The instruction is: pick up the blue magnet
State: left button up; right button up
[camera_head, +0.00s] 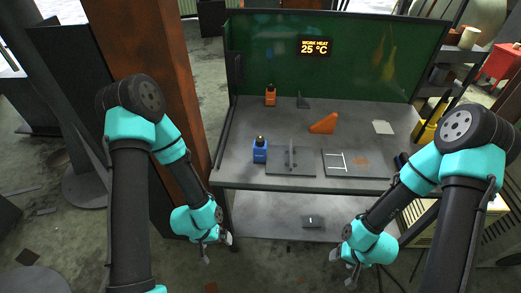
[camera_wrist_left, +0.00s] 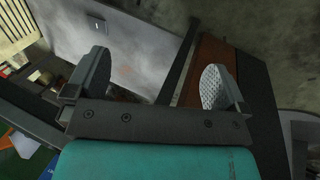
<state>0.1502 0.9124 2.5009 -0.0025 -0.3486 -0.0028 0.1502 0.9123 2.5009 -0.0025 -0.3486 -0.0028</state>
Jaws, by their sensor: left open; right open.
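The blue magnet (camera_head: 260,151) is a small upright blue block with a dark knob on top. It stands near the front left of the grey workbench (camera_head: 235,172) in the head view. My left gripper (camera_head: 218,248) is below and left of it, near the bench's left leg, apart from it. In the left wrist view the left gripper (camera_wrist_left: 153,86) has its fingers wide apart with nothing between them. My right gripper (camera_head: 352,278) is low at the front right of the bench, far from the magnet, open; its fingertips are small and partly unclear.
Right of the magnet are a flat plate with an upright part (camera_head: 290,160) and a second plate (camera_head: 355,165). An orange block (camera_head: 270,96), an orange wedge (camera_head: 323,124) and a dark triangle (camera_head: 303,101) stand behind. A lower shelf (camera_head: 275,222) holds a small dark box (camera_head: 313,221).

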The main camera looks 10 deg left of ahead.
dwell(0.3)
pick_arm(q)
jog(key=c, duration=0.6)
jog(key=shift+c, duration=0.2)
